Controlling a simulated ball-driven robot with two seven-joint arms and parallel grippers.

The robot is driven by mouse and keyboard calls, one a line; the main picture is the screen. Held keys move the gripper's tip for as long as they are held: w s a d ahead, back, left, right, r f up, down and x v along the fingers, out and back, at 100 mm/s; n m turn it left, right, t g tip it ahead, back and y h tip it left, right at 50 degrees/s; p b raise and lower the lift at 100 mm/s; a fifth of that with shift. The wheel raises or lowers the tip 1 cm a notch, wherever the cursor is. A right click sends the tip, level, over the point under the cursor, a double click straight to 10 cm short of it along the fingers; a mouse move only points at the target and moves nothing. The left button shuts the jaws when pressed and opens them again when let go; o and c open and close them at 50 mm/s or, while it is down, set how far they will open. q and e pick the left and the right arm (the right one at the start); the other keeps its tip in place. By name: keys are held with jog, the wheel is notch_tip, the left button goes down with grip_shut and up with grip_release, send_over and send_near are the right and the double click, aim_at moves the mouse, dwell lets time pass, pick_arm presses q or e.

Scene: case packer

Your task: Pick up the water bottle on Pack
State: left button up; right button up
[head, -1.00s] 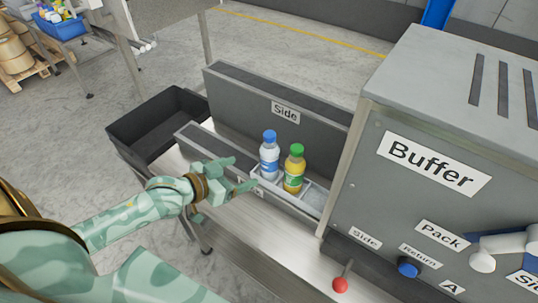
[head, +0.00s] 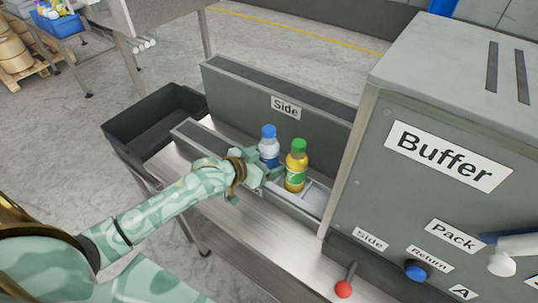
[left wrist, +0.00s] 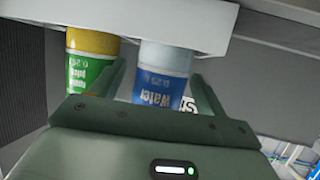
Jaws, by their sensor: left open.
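The water bottle (head: 269,146), with a blue cap and a blue-white label, stands upright in a white tray in the lane in front of the Side wall. My left gripper (head: 266,173) is open at the bottle's near side and hides its lower part. In the left wrist view the water bottle (left wrist: 163,72) shows between the two fingers, with its label upside down. I cannot tell whether the fingers touch it. A juice bottle (head: 296,166) with a green cap stands close to its right. My right gripper is not in view.
The grey Buffer cabinet (head: 400,185) stands at the right, with a red-knobbed lever (head: 344,289) below. The lane's front wall (head: 190,134) is low. A black bin (head: 150,125) stands at the left. The white tray (head: 316,197) has an empty part right of the juice bottle.

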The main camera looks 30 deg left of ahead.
pick_arm(q)
jog(key=c, duration=1.2)
jog(key=shift+r, duration=0.15)
jog(key=shift+c, duration=0.2)
